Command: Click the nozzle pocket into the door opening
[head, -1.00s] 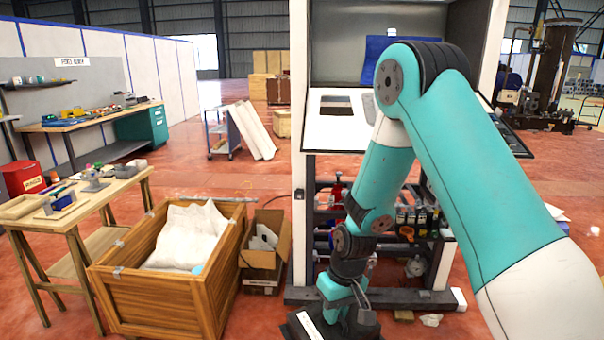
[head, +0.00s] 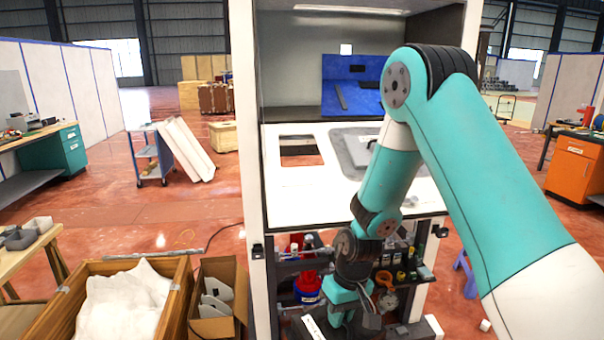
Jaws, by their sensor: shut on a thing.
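The white door panel (head: 290,190) lies out flat or slightly tilted at the front of the tall white cabinet (head: 243,130). It has a rectangular opening (head: 301,145) on the left, with red floor showing through. To its right is a grey rounded part or recess (head: 350,150), partly covered by my arm. My gripper (head: 345,318) points down at the bottom of the head view, below and in front of the panel. It is shut on a dark piece with a white strip (head: 313,327), probably the nozzle pocket, cut off by the picture edge. The fingertips are hard to make out.
A blue panel (head: 350,75) stands inside the cabinet above the door panel. Shelves with bottles and a red-blue container (head: 307,287) are below. A wooden crate (head: 165,300) and cardboard box (head: 215,325) stand at lower left. The floor beyond them is open.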

